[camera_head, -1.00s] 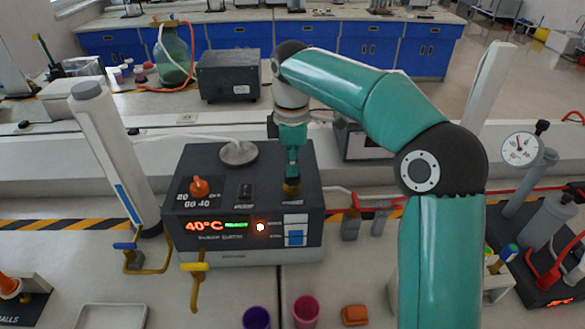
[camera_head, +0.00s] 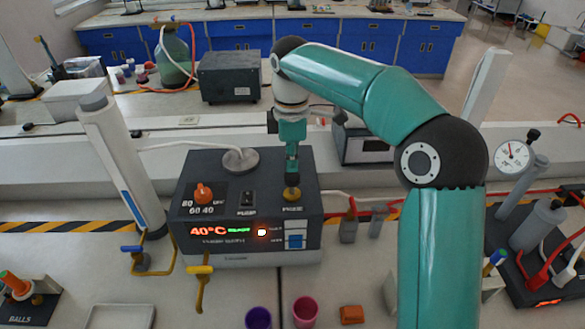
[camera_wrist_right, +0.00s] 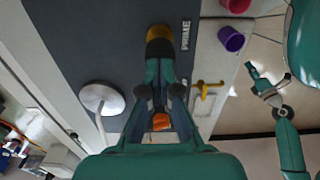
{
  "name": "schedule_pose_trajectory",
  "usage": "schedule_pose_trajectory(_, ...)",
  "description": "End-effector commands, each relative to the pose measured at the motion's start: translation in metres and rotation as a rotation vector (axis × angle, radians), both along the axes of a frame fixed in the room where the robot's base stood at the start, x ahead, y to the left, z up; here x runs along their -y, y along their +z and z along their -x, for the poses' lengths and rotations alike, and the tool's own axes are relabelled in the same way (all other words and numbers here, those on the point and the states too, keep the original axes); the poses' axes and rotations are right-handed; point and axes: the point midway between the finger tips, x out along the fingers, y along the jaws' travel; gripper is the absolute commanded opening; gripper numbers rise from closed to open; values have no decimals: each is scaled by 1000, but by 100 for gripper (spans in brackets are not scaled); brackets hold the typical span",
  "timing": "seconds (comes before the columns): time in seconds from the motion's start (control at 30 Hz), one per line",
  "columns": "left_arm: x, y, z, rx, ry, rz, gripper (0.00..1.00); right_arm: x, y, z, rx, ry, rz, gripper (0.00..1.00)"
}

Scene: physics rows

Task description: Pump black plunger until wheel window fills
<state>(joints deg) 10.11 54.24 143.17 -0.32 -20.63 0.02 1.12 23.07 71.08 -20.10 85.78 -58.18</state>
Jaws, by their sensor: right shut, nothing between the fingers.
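The plunger (camera_head: 292,194), with a black part and a brass-coloured collar, stands at the right of the dark box's (camera_head: 250,258) top; a PRIME label is beside it. It also shows in the right wrist view (camera_wrist_right: 159,33). My right gripper (camera_head: 291,178) is shut, pointing down with its tips right over the plunger; whether they touch cannot be told. A blue and white panel (camera_head: 295,236) is on the front face; no wheel is readable in it. My left gripper (camera_wrist_right: 266,87) shows small in the right wrist view, away from the box; its jaw state is unclear.
The box also bears an orange knob (camera_head: 203,193), a black switch (camera_head: 247,197) and a grey disc (camera_head: 241,160). A yellow valve handle (camera_head: 200,283) stands in front. Purple (camera_head: 258,317) and pink (camera_head: 305,310) cups and an orange block (camera_head: 352,314) are at the front.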

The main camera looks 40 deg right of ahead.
Motion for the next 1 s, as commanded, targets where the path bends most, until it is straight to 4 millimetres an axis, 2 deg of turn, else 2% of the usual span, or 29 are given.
schedule_pose_trajectory(0.63, 0, 0, 0, 0, 0, 0, 90, 0, 0, 0, 1, -1, 1, 0)
schedule_pose_trajectory(1.0, 0, -9, 0, 0, 0, 0, 90, 1, -14, 0, 1, -1, 1, 0)
